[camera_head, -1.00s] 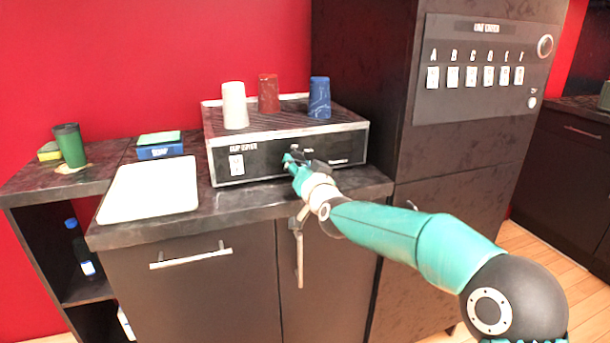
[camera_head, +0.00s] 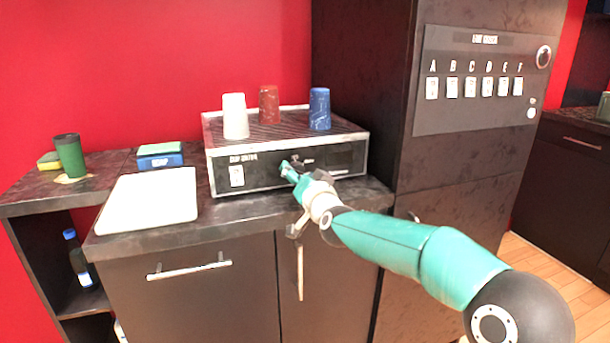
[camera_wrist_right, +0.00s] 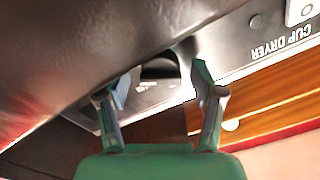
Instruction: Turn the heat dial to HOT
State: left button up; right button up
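The cup dryer (camera_head: 215,178) is a dark box with a light frame, standing on the counter. My right gripper (camera_head: 290,168) is at the middle of its front panel and covers much of the dial area. In the right wrist view, a dark round knob, apparently the heat dial (camera_wrist_right: 158,66), sits between and just beyond the two fingertips (camera_wrist_right: 164,82). The fingers are spread, with gaps visible beside the knob. Its pointer and the HOT mark cannot be made out. My left gripper is not in view.
White (camera_head: 235,117), red (camera_head: 269,104) and blue (camera_head: 320,109) cups stand on the dryer's top. A white tray (camera_head: 150,200) lies to its left. A white switch (camera_head: 237,176) is on the dryer's front left. A tall cabinet (camera_head: 385,90) with a lettered switch panel stands to the right.

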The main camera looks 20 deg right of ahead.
jog(key=shift+s+f, duration=0.1)
jog(key=s, duration=1.1)
jog(key=shift+s+d, duration=0.15)
jog(key=shift+s, duration=0.25)
jog(key=s+a+f+n+g+y, duration=0.1)
jog(key=s+f+g, duration=0.15)
jog(key=f, duration=0.85)
jog(key=s+a+f+n+g, duration=0.1)
jog(key=s+a+f+g, duration=0.15)
jog(key=f, duration=0.95)
jog(key=s+a+f+g+y, duration=0.1)
jog(key=s+f+g, duration=0.15)
jog(key=f, duration=0.85)
jog(key=s+a+f+n+g+y, duration=0.15)
jog(key=s+f+g, duration=0.35)
jog(key=s+f, duration=0.6)
jog(key=s+a+f+g, duration=0.2)
jog(key=s+f+g, duration=0.3)
jog(key=s+f, duration=0.6)
jog(key=s+r+p, duration=0.3)
jog(key=r+p, duration=1.9)
jog(key=r, duration=0.2)
jog(key=shift+s+a+r, duration=0.15)
jog(key=shift+a, duration=0.1)
